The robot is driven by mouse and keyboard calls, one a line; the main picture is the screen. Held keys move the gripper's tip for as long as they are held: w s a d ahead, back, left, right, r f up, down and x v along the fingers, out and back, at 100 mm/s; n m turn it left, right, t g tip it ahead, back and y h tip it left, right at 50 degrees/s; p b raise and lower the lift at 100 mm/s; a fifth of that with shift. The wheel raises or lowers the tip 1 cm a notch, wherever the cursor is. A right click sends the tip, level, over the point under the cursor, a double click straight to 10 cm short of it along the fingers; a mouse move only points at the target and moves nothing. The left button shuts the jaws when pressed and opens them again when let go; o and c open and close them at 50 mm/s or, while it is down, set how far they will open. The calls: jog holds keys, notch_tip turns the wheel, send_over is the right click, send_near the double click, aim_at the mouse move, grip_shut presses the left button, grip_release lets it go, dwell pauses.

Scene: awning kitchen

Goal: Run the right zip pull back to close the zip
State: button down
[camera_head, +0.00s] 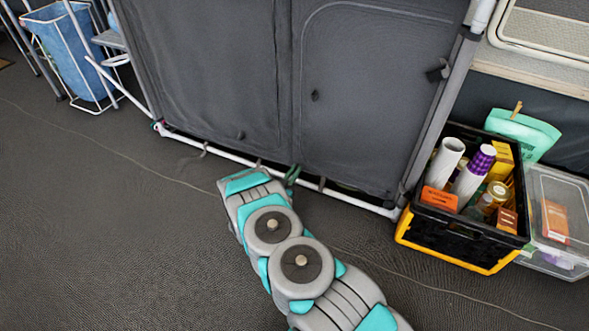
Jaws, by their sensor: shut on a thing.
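A dark grey fabric cupboard on a pale tube frame stands ahead, with a left door (205,65) and a right door (372,100). A curved seam, which looks like a zip line, runs over the top of the right door. A small dark tab (315,95) hangs on the right door near its left side, and another (240,135) is low on the left door. I cannot tell whether either is the zip pull. My arm reaches from the lower right to the cupboard's bottom rail. My gripper's fingers do not show, nor does anything in them.
A black and yellow crate (408,240) full of goods stands right of the cupboard, beside a clear plastic box (560,195). A blue bag in a wire stand (70,60) is at the upper left. The floor at the left is clear.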

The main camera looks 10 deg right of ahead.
jog(key=shift+f, duration=0.2)
jog(key=c, duration=1.2)
grip_release()
jog(key=shift+f, duration=0.1)
jog(key=o, duration=0.3)
jog(key=v, duration=0.7)
jog(key=shift+s+a, duration=0.25)
jog(key=shift+s, duration=0.05)
